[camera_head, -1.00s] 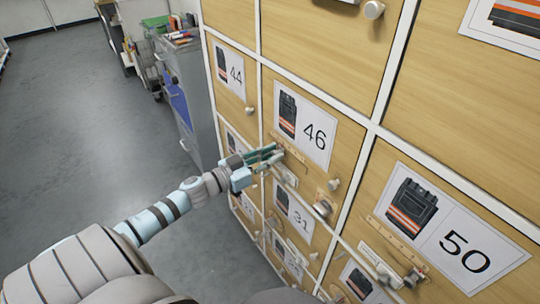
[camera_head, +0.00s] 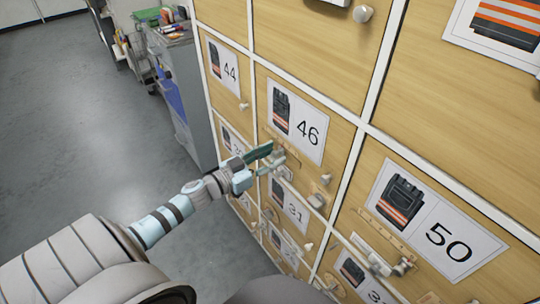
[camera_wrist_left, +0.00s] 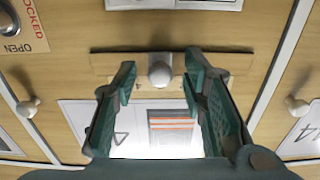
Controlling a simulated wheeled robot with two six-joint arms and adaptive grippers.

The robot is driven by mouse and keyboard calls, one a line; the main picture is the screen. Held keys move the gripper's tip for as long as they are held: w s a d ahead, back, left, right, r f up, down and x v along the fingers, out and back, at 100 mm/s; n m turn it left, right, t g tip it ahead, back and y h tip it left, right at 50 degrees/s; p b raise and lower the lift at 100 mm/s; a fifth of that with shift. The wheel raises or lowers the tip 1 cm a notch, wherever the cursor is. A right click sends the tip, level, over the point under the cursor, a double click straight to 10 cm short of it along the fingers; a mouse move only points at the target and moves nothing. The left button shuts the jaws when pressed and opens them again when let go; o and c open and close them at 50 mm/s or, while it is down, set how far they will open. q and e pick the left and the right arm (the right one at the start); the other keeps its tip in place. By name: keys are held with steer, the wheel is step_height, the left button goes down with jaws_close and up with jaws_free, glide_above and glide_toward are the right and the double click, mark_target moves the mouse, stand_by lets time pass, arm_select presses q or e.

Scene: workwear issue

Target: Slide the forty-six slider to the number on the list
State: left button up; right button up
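The card numbered 46 (camera_head: 297,122) is on a wooden locker door in the head view. A narrow wooden slider strip (camera_head: 290,155) runs below it, partly hidden by my left gripper (camera_head: 268,162). My left gripper's green fingers (camera_wrist_left: 160,82) are open, one on each side of the knob, with gaps visible between. The list is not recognisable in these frames. My right gripper is not in view.
Neighbouring doors carry cards 44 (camera_head: 222,65), 31 (camera_head: 289,205) and 50 (camera_head: 435,220), with knobs and strips sticking out. A LOCKED/OPEN plate (camera_wrist_left: 30,30) shows in the wrist view.

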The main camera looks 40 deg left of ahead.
arm_select(q)
steer(key=v, duration=1.2)
